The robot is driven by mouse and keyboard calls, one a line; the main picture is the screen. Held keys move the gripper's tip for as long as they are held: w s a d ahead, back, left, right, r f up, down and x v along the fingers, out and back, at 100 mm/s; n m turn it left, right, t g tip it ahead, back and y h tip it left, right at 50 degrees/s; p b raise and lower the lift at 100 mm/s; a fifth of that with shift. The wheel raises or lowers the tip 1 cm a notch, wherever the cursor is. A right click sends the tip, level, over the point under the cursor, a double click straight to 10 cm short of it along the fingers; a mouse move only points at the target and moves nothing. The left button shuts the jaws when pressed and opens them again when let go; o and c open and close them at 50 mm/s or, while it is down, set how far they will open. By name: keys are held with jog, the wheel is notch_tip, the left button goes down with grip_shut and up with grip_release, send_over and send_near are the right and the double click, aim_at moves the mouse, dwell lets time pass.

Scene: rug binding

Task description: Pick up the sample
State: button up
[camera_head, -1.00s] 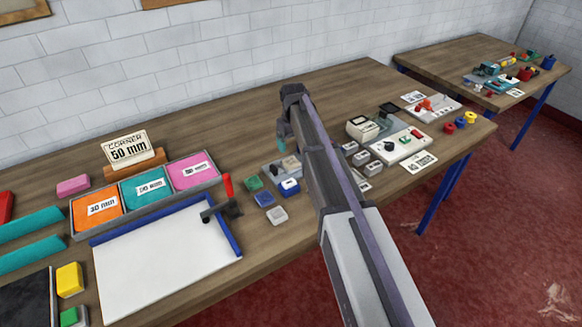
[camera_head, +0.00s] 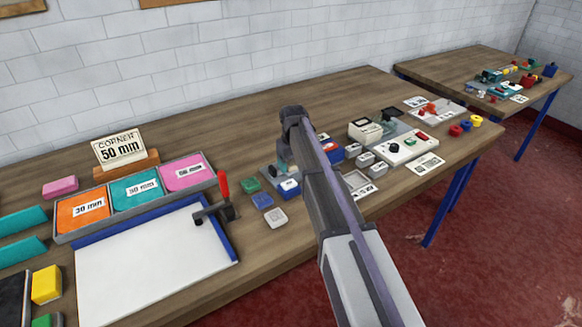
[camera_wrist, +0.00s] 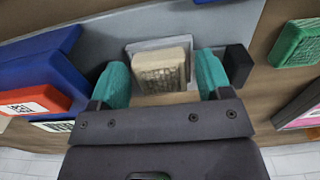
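The sample, a beige block with a woven-looking face (camera_wrist: 160,72), sits in a light grey holder (camera_wrist: 140,47) in the wrist view. My gripper (camera_wrist: 163,82) is open, with a teal fingertip on each side of the block and small gaps visible between fingers and block. In the head view my gripper (camera_head: 284,158) points down over a small grey tray (camera_head: 268,174) on the table; the beige block is hidden there behind my arm.
A blue and red box (camera_head: 331,152) stands close to the right of my gripper; it also shows in the wrist view (camera_wrist: 40,80). A green block (camera_head: 250,185), a blue block (camera_head: 262,201) and a red-handled clamp (camera_head: 224,192) are to the left. Bare tabletop lies behind.

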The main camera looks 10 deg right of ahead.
aim_at(293, 164)
jog(key=c, duration=0.8)
jog(key=shift+r, duration=0.1)
jog(key=shift+c, duration=0.2)
notch_tip(293, 164, up, 10)
jog(key=p, duration=1)
